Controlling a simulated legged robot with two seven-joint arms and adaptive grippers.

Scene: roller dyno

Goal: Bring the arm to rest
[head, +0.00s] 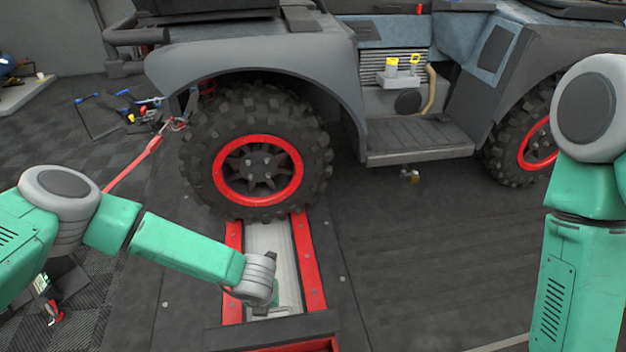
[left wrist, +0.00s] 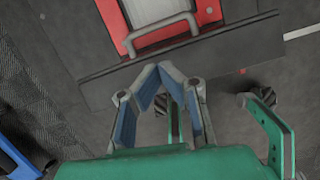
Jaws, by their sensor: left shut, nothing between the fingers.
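My left arm comes in from the left in the head view and reaches down over the roller dyno (head: 310,262). My left gripper (head: 266,296) is low above the front of the dyno's channel, mostly hidden behind its own wrist there. In the left wrist view my left gripper (left wrist: 155,72) shows its blue-padded fingers meeting at the tips, shut and empty. Beyond the fingertips are a grey metal handle (left wrist: 160,35) and the red frame (left wrist: 208,10), with a visible gap in the picture. My right arm hangs at the right edge, its gripper out of view.
A vehicle stands behind, its red-rimmed wheel (head: 258,168) at the dyno's far end. A red strap (head: 135,165) runs from near the wheel toward my left arm. A step (head: 415,140) juts from the vehicle's side. The floor (head: 430,250) right of the dyno is clear.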

